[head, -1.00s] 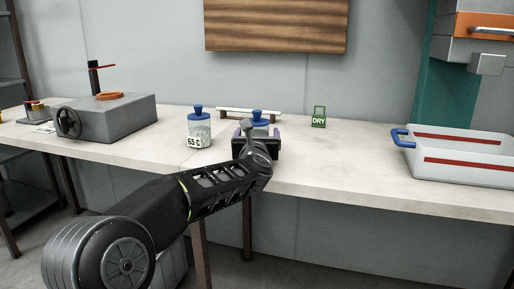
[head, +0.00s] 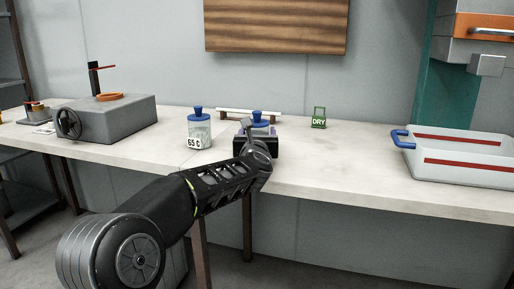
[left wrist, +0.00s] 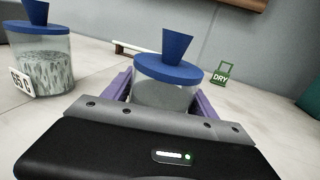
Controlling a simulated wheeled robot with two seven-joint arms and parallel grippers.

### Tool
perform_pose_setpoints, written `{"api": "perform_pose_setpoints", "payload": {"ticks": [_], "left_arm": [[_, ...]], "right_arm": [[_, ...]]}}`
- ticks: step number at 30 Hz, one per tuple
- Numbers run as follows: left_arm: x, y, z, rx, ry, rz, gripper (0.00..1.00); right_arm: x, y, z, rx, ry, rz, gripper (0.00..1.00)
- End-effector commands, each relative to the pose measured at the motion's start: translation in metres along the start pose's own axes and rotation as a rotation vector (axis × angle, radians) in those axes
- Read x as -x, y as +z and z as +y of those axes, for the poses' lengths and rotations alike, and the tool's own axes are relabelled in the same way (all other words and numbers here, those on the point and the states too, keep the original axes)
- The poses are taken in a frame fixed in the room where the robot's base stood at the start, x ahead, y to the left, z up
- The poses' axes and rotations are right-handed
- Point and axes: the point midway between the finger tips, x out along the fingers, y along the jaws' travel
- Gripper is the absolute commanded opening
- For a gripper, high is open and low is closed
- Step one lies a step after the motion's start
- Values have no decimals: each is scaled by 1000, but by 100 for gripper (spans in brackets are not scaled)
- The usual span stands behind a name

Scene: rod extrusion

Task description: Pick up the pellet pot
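Two clear pots with blue knobbed lids stand on the bench. The left pot (head: 199,130) bears a "65 C" label and holds pale pellets; it also shows in the left wrist view (left wrist: 42,60). The other pot (head: 259,119) stands upright in front of my left gripper (head: 256,132); in the left wrist view (left wrist: 168,72) its lid is clear and its lower body is hidden by the gripper. The purple fingers (left wrist: 163,92) are open, one on each side of this pot, close to its walls. My right gripper is not in view.
A green "DRY" sign (head: 319,118) stands right of the gripper. A low white bar (head: 248,112) lies behind the pots. A white tray with blue handle (head: 462,170) is at the right, a grey machine (head: 110,120) at the left. Bench between sign and tray is clear.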

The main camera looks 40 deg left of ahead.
Motion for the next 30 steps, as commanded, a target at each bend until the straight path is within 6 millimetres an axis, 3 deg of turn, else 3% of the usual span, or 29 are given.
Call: {"api": "perform_pose_setpoints", "payload": {"ticks": [23,30], "left_arm": [[0,0,0,0,0,0,2],[0,2,0,1,0,-3,0]], "right_arm": [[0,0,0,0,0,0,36],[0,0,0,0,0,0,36]]}}
